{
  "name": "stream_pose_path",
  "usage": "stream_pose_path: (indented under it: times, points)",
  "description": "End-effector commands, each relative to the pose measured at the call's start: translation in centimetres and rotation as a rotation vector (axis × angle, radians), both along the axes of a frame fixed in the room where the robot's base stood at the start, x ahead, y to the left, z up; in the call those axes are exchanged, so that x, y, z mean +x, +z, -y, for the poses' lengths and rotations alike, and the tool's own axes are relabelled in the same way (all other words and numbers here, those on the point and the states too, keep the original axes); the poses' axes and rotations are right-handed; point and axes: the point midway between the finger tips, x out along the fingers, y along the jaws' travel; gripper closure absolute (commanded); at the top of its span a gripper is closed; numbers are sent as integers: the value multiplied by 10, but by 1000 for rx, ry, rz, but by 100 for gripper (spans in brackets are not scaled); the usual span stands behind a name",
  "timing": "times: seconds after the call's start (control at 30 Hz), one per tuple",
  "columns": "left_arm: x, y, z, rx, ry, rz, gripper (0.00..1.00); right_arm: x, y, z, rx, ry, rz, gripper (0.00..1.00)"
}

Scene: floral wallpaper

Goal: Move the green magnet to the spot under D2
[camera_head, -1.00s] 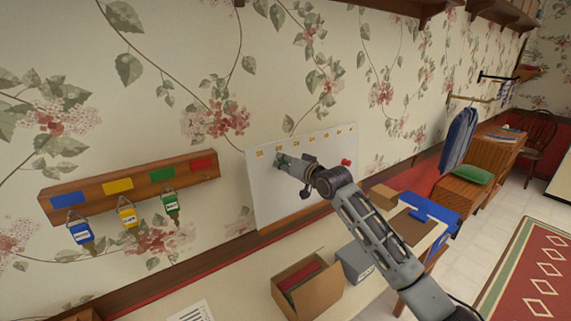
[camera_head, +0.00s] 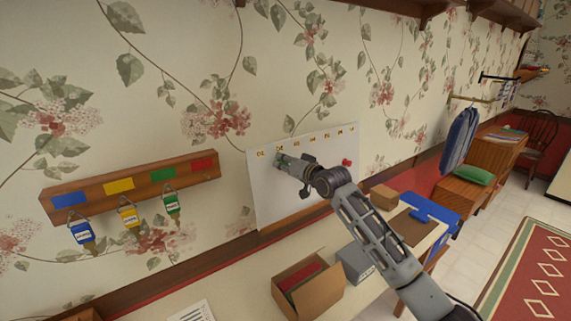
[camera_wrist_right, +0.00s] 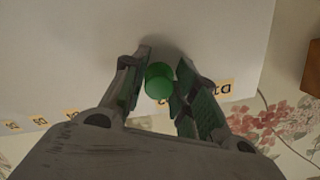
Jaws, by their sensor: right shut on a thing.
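The green magnet (camera_wrist_right: 158,80) sits between the fingertips of my right gripper (camera_wrist_right: 159,84), which is shut on it at the face of the white board. The board (camera_wrist_right: 70,60) appears upside down in the wrist view. In the head view my right gripper (camera_head: 282,160) is at the board's upper left, just below the second yellow label (camera_head: 280,148). The magnet is hardly distinguishable there. In the wrist view the D1 label (camera_wrist_right: 221,90) shows right of the fingers. The label behind the fingers is mostly hidden. My left gripper is not in view.
A red magnet (camera_head: 346,162) is on the board's right side. A key rack (camera_head: 130,183) with tagged keys hangs left of the board. Below stand an open cardboard box (camera_head: 322,292) and a grey box (camera_head: 354,263). The board's lower left is clear.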

Motion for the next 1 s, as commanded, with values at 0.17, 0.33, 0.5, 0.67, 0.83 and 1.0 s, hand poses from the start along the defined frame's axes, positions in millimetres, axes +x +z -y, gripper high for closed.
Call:
stream_pose_path:
  times: [0.17,0.33,0.5,0.67,0.83,1.0]
  points:
    - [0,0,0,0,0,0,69,0,0,0,0,0,0,88]
    - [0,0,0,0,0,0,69,0,0,0,0,0,0,88]
    - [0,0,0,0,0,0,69,0,0,0,0,0,0,64]
    - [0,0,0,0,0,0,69,0,0,0,0,0,0,46]
    - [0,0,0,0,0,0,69,0,0,0,0,0,0,46]
    - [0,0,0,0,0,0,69,0,0,0,0,0,0,30]
